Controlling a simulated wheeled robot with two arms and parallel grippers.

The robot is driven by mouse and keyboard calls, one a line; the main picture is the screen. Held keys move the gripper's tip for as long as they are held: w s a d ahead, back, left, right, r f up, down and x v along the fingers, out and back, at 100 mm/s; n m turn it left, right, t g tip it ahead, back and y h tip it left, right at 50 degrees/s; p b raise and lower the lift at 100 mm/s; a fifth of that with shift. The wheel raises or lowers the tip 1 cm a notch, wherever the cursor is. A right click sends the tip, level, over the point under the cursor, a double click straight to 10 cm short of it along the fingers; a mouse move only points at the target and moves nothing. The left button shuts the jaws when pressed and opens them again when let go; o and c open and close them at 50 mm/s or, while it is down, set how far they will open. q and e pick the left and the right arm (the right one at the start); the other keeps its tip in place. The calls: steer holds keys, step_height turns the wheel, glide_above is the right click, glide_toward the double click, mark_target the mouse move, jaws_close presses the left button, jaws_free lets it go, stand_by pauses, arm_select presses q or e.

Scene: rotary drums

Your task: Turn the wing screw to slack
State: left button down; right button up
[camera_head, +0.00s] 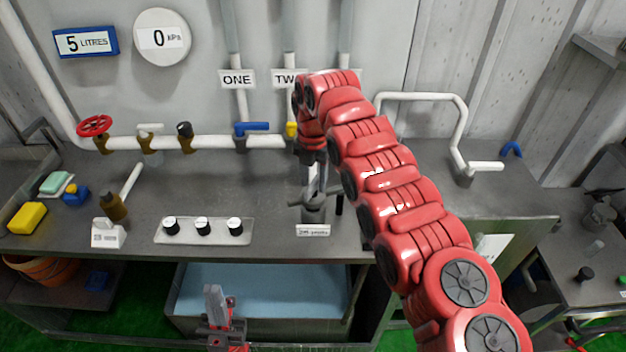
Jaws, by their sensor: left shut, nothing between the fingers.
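A small grey metal fitting (313,213), which looks like the wing screw, stands on the bench behind a small white label (313,231). A short arm sticks out of it to the left. My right gripper (316,186) points down right over its top. The red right arm and the gripper hide much of it, so I cannot tell whether the fingers grip it or how far they are apart. My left gripper (214,300) is shut and empty, pointing up in front of the bench over the blue-bottomed basin.
Three black-and-white knobs (203,227) sit on a plate left of the fitting. A white pipe (215,142) with several valves runs along the back. A blue-bottomed basin (262,324) lies below the bench front. Bare bench top lies behind the knobs.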

mark_target(312, 183)
step_height(312, 183, up, 3)
steer(key=shift+a+f+b, duration=0.1)
steer(key=shift+f+b, duration=0.1)
steer(key=shift+b, duration=0.15)
step_height(312, 183, up, 4)
steer(key=shift+f+p, duration=0.2)
steer(key=shift+p, duration=0.9)
step_height(312, 183, up, 11)
steer(key=p, duration=1.1)
